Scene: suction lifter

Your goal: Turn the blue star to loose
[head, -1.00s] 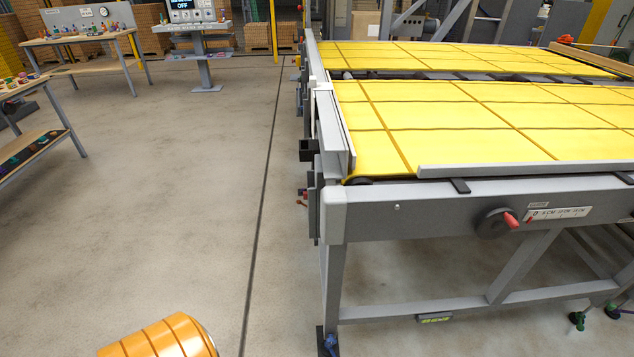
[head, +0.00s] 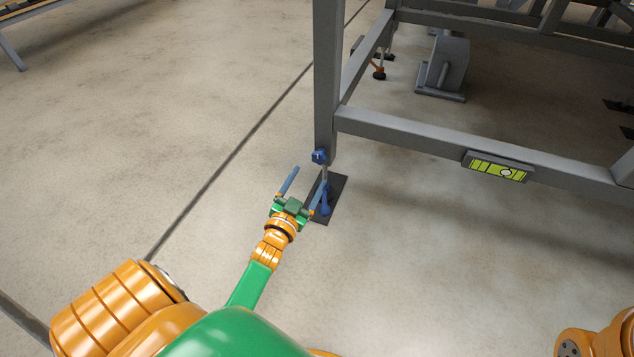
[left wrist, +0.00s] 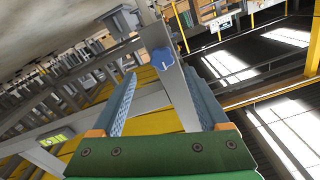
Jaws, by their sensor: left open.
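The blue star (head: 319,156) is a small knob at the lower end of the grey table leg in the head view. In the left wrist view the blue star (left wrist: 164,59) faces me, with a small white mark on it. My left gripper (head: 304,181) is open and empty, low near the foot of that leg. Its two blue-grey fingers point toward the leg. In the wrist view the star shows between the fingers (left wrist: 158,72), beyond or near their tips; I cannot tell whether they touch. My right gripper is out of view.
A yellow-green level (head: 497,167) sits on the lower crossbar (head: 430,140). The floor left of the leg is clear.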

